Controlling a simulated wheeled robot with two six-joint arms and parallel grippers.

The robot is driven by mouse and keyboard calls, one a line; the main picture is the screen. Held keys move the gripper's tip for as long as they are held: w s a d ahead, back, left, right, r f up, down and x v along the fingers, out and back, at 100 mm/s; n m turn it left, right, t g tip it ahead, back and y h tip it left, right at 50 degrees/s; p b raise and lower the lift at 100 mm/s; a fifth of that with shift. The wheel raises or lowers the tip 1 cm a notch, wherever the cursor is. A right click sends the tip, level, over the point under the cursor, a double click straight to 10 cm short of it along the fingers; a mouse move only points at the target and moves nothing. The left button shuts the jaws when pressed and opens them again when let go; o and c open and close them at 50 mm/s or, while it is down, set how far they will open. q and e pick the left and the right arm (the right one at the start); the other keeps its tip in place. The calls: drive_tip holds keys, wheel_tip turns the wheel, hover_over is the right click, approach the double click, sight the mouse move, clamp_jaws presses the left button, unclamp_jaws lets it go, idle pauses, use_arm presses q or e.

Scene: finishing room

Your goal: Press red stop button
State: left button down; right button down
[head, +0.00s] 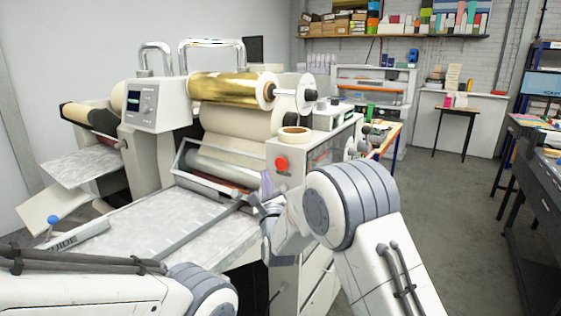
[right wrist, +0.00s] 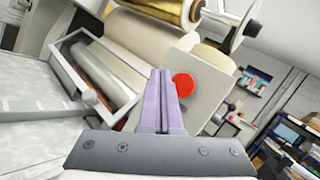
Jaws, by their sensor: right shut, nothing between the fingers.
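The red stop button (head: 282,163) is a round red disc on the pale front panel of the laminating machine (head: 152,150). In the right wrist view the button (right wrist: 183,84) shows just right of the fingertips. My right gripper (head: 266,182) has purple fingers, shut and empty. It is in front of the machine, left of and slightly below the button in the head view. In the right wrist view its fingers (right wrist: 160,76) point toward the panel; the gap to the button is hard to judge. My left arm shows at the lower left, but its gripper is out of view.
A metal guard frame (head: 215,170) and flat feed table (head: 150,228) lie left of the right gripper. A gold foil roll (head: 232,88) is above, and a tape roll (head: 295,133) rests on top of the button housing. Open floor (head: 440,200) lies to the right.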

sight(282, 163)
drive_tip(key=shift+w+d+b, duration=0.25)
drive_tip(key=shift+w+d, duration=0.45)
drive_tip(key=shift+w, duration=0.25)
drive_tip(key=shift+w+d+b, duration=0.2)
drive_tip(key=shift+w+d, duration=0.5)
drive_tip(key=shift+w, duration=0.25)
idle(0.6)
drive_tip(key=shift+w+d+b, duration=0.25)
drive_tip(key=shift+w+b, duration=0.1)
drive_tip(key=shift+b, duration=0.25)
